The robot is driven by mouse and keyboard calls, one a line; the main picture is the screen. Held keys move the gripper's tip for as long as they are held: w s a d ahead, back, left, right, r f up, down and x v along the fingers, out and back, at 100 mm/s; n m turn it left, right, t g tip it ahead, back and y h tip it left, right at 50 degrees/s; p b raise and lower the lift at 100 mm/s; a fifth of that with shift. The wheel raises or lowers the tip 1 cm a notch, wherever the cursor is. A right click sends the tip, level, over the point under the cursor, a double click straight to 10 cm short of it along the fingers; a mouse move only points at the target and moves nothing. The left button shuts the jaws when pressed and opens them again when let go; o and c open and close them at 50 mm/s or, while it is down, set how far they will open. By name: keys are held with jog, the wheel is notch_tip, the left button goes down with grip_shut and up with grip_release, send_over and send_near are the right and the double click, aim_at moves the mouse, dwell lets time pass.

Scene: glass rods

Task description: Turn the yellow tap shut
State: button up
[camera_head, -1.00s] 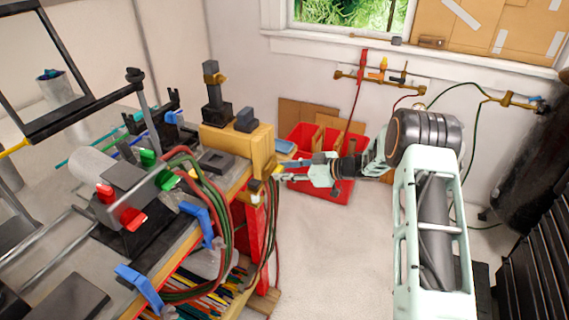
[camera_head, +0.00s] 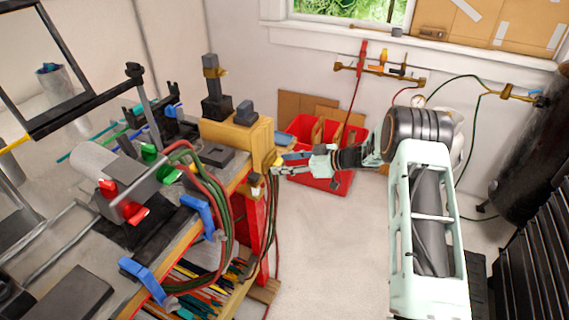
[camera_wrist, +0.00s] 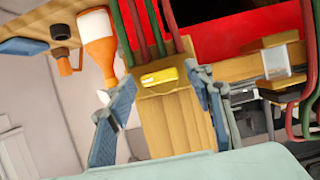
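The yellow tap (camera_wrist: 159,76) shows in the wrist view as a small yellow bar at the end of a wooden beam. It lies between my two fingers. My gripper (camera_wrist: 164,84) is open, with a blue-grey finger on each side and a visible gap to the tap. In the head view the yellow tap (camera_head: 277,161) is a small spot at the bench's right end, partly hidden by my gripper (camera_head: 281,164). My fingers reach in from the right there. I cannot tell how far apart in depth they and the tap are.
An orange-and-white bottle-like object (camera_wrist: 97,42) stands close to my left finger in the wrist view. Red and green hoses (camera_wrist: 150,25) run just beyond the tap. In the head view, red bins (camera_head: 325,181) sit behind my gripper. The floor (camera_head: 325,250) in front is clear.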

jog(key=v, duration=1.2)
dwell(0.3)
